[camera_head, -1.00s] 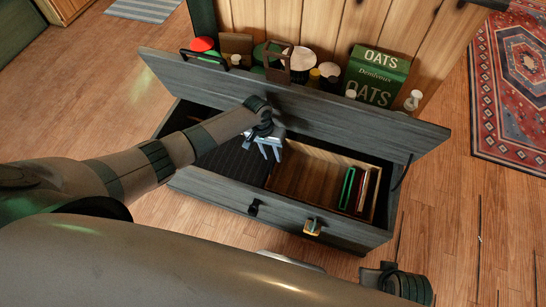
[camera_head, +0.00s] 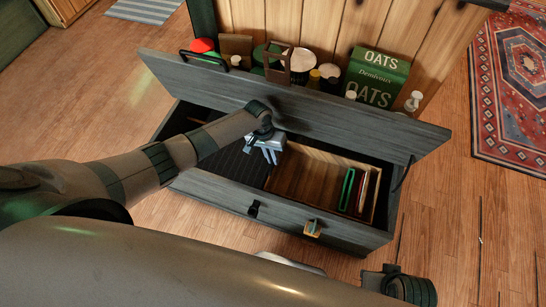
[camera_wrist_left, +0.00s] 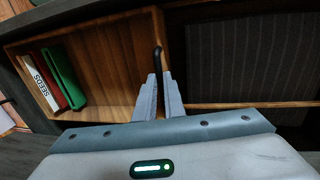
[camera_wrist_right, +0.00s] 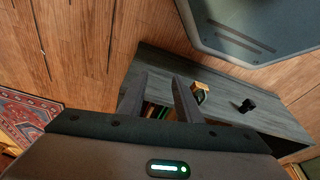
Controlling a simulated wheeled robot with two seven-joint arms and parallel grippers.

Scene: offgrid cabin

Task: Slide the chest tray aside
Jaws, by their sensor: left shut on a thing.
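The chest tray (camera_head: 312,180) is a wooden box inside the open grey chest (camera_head: 222,195), toward its right side. It holds a green item (camera_head: 347,189) and slim packets, one reading "SEEDS" (camera_wrist_left: 38,80). My left gripper (camera_head: 270,153) is at the tray's left wall. In the left wrist view, its fingers (camera_wrist_left: 160,98) are shut at a dark handle (camera_wrist_left: 157,54) on that wall, partly hiding it. My right gripper (camera_wrist_right: 160,95) has its fingers apart and empty, outside the chest's front right.
Dark striped cloth (camera_wrist_left: 237,55) lies beside the tray. The raised lid (camera_head: 300,108) stands behind. An oats box (camera_head: 376,78), cans and jars stand behind the lid. A latch (camera_head: 312,228) sits on the chest front. Floor (camera_head: 440,220) on the right is open.

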